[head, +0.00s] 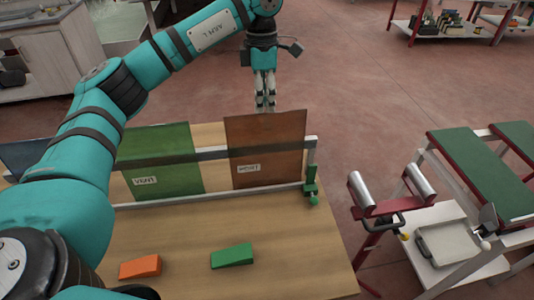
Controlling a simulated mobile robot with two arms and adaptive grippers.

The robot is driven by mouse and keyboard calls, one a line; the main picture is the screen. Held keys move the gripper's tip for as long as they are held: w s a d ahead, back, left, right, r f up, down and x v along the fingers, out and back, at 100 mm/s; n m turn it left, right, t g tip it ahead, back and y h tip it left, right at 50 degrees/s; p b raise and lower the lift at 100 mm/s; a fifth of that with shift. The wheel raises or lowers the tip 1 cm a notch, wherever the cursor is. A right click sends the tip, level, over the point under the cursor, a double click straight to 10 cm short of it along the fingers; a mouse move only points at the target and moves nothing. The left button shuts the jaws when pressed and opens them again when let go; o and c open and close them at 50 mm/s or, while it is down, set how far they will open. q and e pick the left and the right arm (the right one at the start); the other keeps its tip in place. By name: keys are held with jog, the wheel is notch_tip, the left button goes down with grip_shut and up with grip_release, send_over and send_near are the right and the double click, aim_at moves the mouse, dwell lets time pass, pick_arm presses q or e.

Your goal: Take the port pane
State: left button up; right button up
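The port pane (272,140) is a brown, upright sheet with a white label that seems to read PORT. It stands at the right end of a rack on the wooden bench, behind a grey rail. My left gripper (265,104) points down at the pane's top edge, near its middle. Its two fingers show a narrow gap between them. Their tips end at or just behind the edge, and I cannot tell whether they touch the pane. My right gripper is not in view.
A green pane (165,155) labelled VENT stands left of the port pane, and a dark blue pane (25,155) is partly behind my arm. Orange (140,267) and green (232,257) blocks lie on the bench (300,260). A roller stand (395,195) is at the right.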

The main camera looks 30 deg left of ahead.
pick_arm(q)
jog(key=p, duration=0.1)
send_over(265, 141)
jog(key=w, duration=0.1)
jog(key=f, duration=0.5)
jog(key=shift+a, duration=0.4)
jog(key=f, duration=0.1)
jog(key=f+p, duration=0.1)
jog(key=f, duration=0.1)
jog(key=f+p, duration=0.1)
jog(key=shift+s+d+f, duration=0.25)
jog(key=shift+s+f, duration=0.05)
jog(key=shift+s, duration=0.1)
jog(key=shift+f, duration=0.35)
jog(key=shift+c, duration=0.2)
grip_shut()
jog(key=shift+w+r, duration=0.1)
